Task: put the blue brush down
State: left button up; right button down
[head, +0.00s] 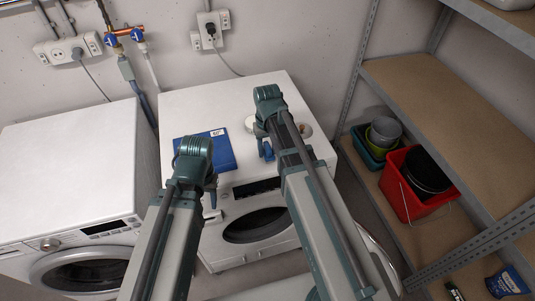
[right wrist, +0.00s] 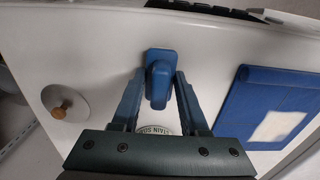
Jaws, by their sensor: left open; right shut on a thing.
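The blue brush (right wrist: 160,80) is between the two blue fingers of my right gripper (right wrist: 160,88) in the right wrist view. My right gripper is shut on it, over the white top of the right-hand machine (head: 200,98). In the head view the brush is hard to tell from the blue fingers of my right gripper (head: 267,150), near the front of that top. I cannot tell whether the brush touches the top. My left gripper (head: 212,191) is open and empty, low in front of the same machine's front edge.
A blue flat object (head: 222,153) with a white label lies on the top, left of my right gripper. A round white lid with a wooden knob (right wrist: 60,112) and a labelled round container (right wrist: 158,128) are close by. Shelves with a red bucket (head: 396,188) stand right.

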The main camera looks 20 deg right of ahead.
aim_at(267, 146)
jog(key=shift+f, duration=0.15)
jog(key=shift+c, duration=2.1)
grip_release()
notch_tip(267, 146, up, 12)
jog(key=p, duration=1.2)
jog(key=s+a+n+h, duration=0.1)
jog(key=s+a+n, duration=0.2)
jog(key=s+a, duration=0.7)
jog(key=s, duration=0.4)
jog(key=shift+s+a+r, duration=0.15)
jog(key=shift+a+r, duration=0.05)
jog(key=shift+a, duration=0.05)
